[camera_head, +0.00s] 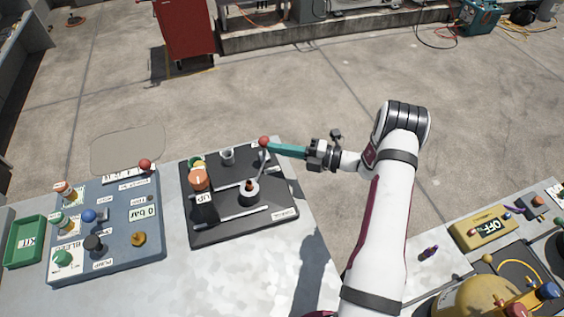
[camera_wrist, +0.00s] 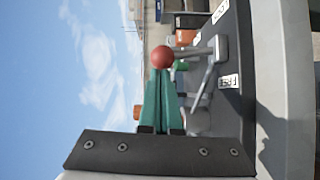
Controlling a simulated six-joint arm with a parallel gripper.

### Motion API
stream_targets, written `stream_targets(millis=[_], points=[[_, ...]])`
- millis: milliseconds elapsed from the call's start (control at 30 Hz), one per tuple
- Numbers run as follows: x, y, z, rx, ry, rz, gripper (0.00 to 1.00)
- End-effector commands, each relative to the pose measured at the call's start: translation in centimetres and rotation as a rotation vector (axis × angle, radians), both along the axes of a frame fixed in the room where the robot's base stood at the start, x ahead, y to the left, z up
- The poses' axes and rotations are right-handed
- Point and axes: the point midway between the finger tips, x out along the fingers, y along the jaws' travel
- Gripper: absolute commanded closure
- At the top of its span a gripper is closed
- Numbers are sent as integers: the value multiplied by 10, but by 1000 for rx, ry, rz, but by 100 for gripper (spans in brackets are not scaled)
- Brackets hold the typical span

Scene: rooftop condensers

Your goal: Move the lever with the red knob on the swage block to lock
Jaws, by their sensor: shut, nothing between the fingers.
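The swage block (camera_head: 236,226) is a black board with fittings on the table. Its lever has a red knob (camera_head: 264,141) at the board's far right; the thin rod runs down from it. The knob also shows in the wrist view (camera_wrist: 163,57), just beyond the fingertips. My gripper (camera_head: 271,147) has teal fingers that are shut and empty, reaching in from the right with their tips at the knob. I cannot tell whether they touch it. In the wrist view, a label (camera_wrist: 229,82) on the board appears to read FREE; another label (camera_wrist: 220,11) is cut and unclear.
A blue-grey panel (camera_head: 120,263) at left has another red knob (camera_head: 145,164). A green tray (camera_head: 25,242) lies farther left. Open floor lies beyond the table.

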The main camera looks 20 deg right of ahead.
Motion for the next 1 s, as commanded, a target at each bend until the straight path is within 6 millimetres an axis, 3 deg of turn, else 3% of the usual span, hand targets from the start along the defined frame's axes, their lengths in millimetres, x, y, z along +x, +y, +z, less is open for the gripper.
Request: stream_targets(millis=[433,1000], points=[[35,0,13,-4,392,0,100],[58,0,13,1,400,1,100]])
